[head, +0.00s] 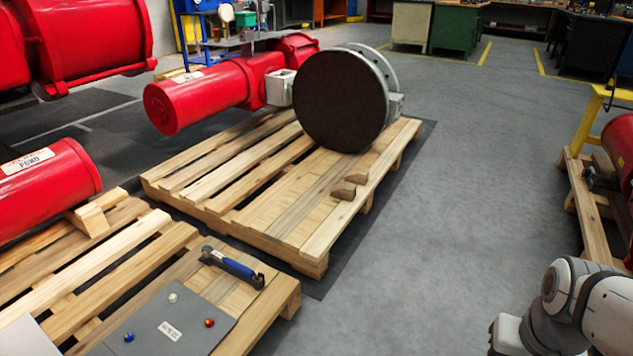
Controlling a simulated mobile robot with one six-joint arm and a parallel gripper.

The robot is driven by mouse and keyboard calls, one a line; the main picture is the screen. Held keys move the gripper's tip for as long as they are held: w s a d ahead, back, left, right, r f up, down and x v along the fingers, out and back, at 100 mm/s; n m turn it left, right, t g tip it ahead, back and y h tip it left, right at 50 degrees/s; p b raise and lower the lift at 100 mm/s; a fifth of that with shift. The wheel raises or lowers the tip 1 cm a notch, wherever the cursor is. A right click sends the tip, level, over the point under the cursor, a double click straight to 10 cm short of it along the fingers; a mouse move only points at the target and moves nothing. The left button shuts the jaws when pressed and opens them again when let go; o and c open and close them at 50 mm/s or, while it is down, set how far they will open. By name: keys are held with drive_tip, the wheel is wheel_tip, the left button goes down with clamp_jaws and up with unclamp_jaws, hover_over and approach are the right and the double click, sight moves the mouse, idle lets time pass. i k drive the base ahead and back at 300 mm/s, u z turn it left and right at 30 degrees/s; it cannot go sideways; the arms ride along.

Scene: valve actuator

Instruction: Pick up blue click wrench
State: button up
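The blue click wrench (236,267) lies on the near wooden pallet (292,298), close to its right end. It has a blue handle and a dark head that points to the upper left. Nothing is touching it from above. My arm shows at the lower right of the head view, well to the right of the wrench across open floor. My gripper is not in the picture, so its state is hidden.
A grey panel (190,325) with coloured buttons lies in front of the wrench. Behind stands a second pallet (310,262) with a red actuator (205,98) and a large dark disc (340,100). Another pallet (590,205) is at the right. Grey floor (430,220) between is clear.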

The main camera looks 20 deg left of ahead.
sight(208, 253)
drive_tip(key=u, duration=0.7)
drive_tip(key=i, duration=1.15)
drive_tip(key=u, duration=0.9)
drive_tip(key=k, duration=0.7)
drive_tip(key=u, duration=0.15)
drive_tip(key=i, duration=0.85)
drive_tip(key=z, duration=0.05)
